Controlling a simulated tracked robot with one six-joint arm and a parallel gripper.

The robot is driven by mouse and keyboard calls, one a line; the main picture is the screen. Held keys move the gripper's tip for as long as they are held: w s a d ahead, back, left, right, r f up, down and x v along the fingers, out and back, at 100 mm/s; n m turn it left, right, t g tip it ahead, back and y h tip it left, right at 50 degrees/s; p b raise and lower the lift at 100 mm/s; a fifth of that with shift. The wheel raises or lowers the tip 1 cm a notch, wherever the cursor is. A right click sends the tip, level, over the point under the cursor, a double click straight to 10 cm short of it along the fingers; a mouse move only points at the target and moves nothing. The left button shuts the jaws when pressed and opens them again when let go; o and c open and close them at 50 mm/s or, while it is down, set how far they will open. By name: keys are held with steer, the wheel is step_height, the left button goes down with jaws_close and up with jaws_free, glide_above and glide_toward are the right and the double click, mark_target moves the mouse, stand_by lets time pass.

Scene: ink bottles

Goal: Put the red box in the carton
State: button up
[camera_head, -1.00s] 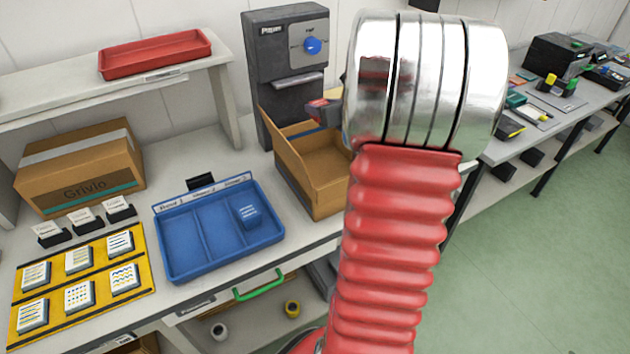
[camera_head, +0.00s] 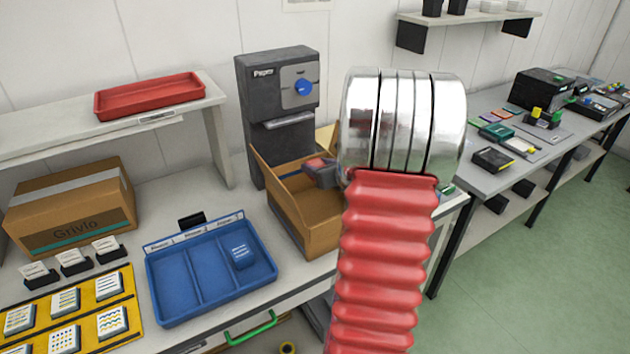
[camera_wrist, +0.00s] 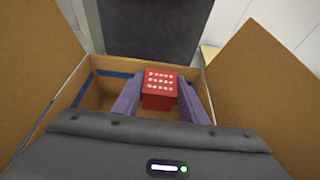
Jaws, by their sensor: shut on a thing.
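The red box (camera_head: 316,163), with rows of white marks on its top, is held between the two purple-grey fingers of my gripper (camera_head: 322,172). It also shows in the wrist view (camera_wrist: 159,88), with a finger on each side. The open brown carton (camera_head: 322,230) stands on the bench beside the blue tray. Its raised flaps spread left and right in the wrist view (camera_wrist: 35,65). The box is within the carton's opening as seen from the wrist. How far it is below the rim I cannot tell. My arm hides the carton's right side in the head view.
A dark grey dispenser (camera_head: 282,100) with a blue knob stands right behind the carton. The blue compartment tray (camera_head: 170,308) holds one blue box. A closed carton (camera_head: 70,208), small card stands and a yellow mat (camera_head: 130,335) are at left. A red tray (camera_head: 150,97) lies on the shelf.

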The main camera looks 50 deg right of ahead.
steer(key=shift+f, duration=0.1)
steer(key=shift+f, duration=1.8)
steer(key=shift+f, duration=0.65)
steer(key=o, duration=1.1)
steer(key=shift+c, duration=0.2)
steer(key=shift+r, duration=0.1)
